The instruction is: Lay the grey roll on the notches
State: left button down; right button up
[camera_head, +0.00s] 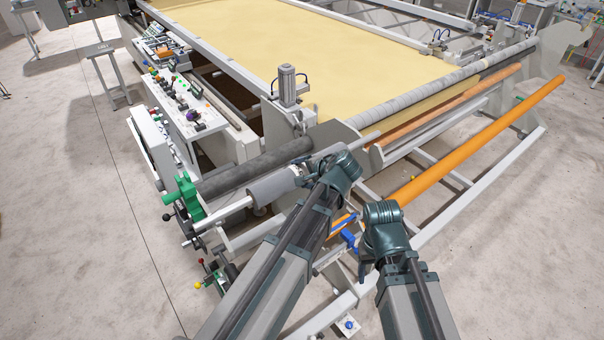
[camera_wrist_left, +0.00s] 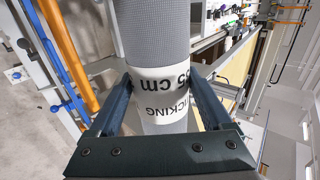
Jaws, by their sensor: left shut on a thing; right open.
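The grey roll (camera_head: 272,187) lies slantwise at the near end of the gantry in the head view. A pale shaft (camera_head: 228,206) runs in line with its left end, towards the green bracket (camera_head: 187,198). My left gripper (camera_head: 305,174) is shut on the roll at its right part. In the left wrist view my left gripper (camera_wrist_left: 164,92) has one finger on each side of the roll's white printed band (camera_wrist_left: 163,110). I cannot make out the notches or whether the shaft touches them. My right gripper (camera_head: 366,260) is open and empty, mostly hidden by its wrist.
A dark roll (camera_head: 255,167) lies just behind the grey roll. A grey end plate (camera_head: 371,158) stands to the right. A long orange tube (camera_head: 470,144) and pale frame rails (camera_head: 440,222) lie on the right. A control panel (camera_head: 187,112) is at the left.

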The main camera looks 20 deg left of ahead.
pick_arm(q)
jog(key=shift+f+b, duration=1.7)
jog(key=shift+f, duration=0.3)
pick_arm(e)
jog(key=shift+f, duration=2)
pick_arm(q)
grip_release()
jog(key=shift+r, duration=0.15)
pick_arm(e)
jog(key=shift+r, duration=0.2)
